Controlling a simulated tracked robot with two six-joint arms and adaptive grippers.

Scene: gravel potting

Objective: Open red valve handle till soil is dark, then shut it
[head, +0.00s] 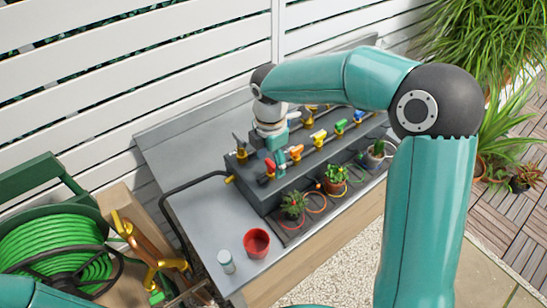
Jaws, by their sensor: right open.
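The red valve handle (270,168) stands on the near end of the dark valve manifold (300,165). My right gripper (269,152) is open, pointing down just behind and above the red handle. Its fingertips are small and partly hidden, and I cannot tell whether they touch the handle. Small potted plants stand in a row before the manifold: a near one (293,205), a middle one in a terracotta pot (335,182) and a far one (376,151). Their soil is too small to judge for darkness. My left gripper is out of view.
Orange (295,152), yellow (319,138), green (340,126) and blue (358,115) handles follow along the manifold. A red cup (256,243) and a white jar (226,261) stand on the grey bench (205,220). A green hose reel (55,245) stands at left.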

